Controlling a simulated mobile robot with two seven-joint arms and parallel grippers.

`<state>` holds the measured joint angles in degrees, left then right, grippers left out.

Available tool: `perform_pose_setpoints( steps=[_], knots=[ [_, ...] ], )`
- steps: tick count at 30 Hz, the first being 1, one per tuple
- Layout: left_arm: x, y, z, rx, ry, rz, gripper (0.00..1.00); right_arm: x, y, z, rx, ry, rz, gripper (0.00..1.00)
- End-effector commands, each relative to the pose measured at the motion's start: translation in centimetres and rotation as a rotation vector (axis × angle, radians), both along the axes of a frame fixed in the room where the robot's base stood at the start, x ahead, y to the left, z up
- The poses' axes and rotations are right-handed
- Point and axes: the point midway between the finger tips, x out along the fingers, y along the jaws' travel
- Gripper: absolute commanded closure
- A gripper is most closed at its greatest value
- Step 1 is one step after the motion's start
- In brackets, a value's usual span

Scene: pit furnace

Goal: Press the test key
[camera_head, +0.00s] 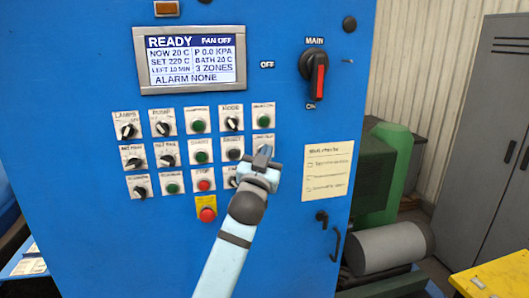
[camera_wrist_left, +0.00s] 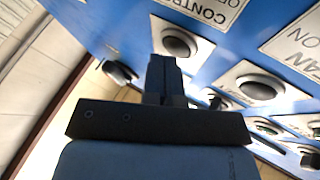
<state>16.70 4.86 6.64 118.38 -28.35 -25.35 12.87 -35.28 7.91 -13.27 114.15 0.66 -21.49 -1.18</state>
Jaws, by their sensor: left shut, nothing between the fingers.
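The blue control panel (camera_head: 300,220) carries rows of labelled keys and knobs. The small labels are mostly blurred, so I cannot tell which key is the test key. My left gripper (camera_head: 262,157) is shut and empty, in front of the right end of the lower rows, and hides part of them. In the left wrist view, its closed fingers (camera_wrist_left: 165,72) appear close to a dark round key (camera_wrist_left: 178,42) whose label reads CONTROL and is cut off. Whether they touch the panel cannot be told. My right gripper is not in view.
The display (camera_head: 190,60) reads READY, FAN OFF, ALARM NONE. A red-handled main switch (camera_head: 315,76) is at upper right. A red stop-like button (camera_head: 208,214) on yellow sits below the rows. A paper note (camera_head: 327,170) is to the right. A grey locker (camera_head: 485,130) stands further right.

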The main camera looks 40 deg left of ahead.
Motion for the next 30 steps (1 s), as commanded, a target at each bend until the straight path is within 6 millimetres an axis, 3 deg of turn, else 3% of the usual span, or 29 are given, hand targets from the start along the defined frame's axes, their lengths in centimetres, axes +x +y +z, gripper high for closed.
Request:
perform_pose_setpoints(
  steps=[15,30],
  knots=[
    [0.2,0.2,0.0,0.0,0.0,0.0,1.0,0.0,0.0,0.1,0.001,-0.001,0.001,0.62],
    [-0.9,-1.0,-0.1,0.0,0.0,0.0,1.0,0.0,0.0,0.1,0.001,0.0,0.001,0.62]
  ],
)
